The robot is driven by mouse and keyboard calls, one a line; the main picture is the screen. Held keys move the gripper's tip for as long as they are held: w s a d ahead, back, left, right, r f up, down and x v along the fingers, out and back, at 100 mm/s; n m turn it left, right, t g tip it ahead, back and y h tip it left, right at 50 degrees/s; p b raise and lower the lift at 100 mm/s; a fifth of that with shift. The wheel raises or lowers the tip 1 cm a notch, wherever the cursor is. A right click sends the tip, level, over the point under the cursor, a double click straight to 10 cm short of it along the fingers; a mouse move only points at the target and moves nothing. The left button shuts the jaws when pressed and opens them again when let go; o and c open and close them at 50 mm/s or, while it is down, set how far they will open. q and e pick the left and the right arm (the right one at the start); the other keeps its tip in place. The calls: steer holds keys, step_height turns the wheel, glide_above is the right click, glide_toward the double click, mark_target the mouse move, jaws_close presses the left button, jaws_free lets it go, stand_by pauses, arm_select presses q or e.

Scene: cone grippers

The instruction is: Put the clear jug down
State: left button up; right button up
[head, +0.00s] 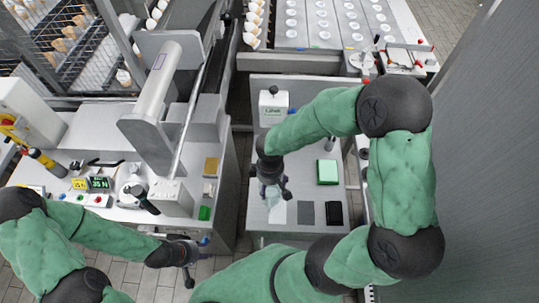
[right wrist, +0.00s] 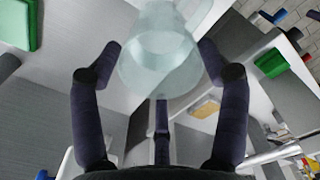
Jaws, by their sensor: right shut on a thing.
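The clear jug (right wrist: 158,65) is pale and see-through; in the right wrist view it sits between the dark fingers of my right gripper (right wrist: 163,75), which is shut on it. In the head view the jug (head: 277,211) shows partly below my right gripper (head: 272,188), over the left part of the small grey table (head: 268,232). The gripper covers some of it. I cannot tell whether its base touches the table. My left gripper (head: 190,264) is low at the left, near the front of the left bench, away from the jug; its finger opening is unclear.
The left bench (head: 222,190) edge is close by. Bare table lies between the jug and the green block.

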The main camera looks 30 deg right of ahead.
steer(key=w+d, duration=0.2)
steer(key=w, duration=0.2)
steer(key=w+d, duration=0.3)
steer(key=w, duration=0.1)
steer(key=w+d, duration=0.2)
steer(key=w, duration=0.2)
steer(key=shift+d, duration=0.2)
step_height(320, 180, down, 4)
steer(key=shift+r, duration=0.25)
steer(key=shift+f, duration=0.1)
steer(key=o, duration=1.7)
steer(key=shift+s, duration=0.1)
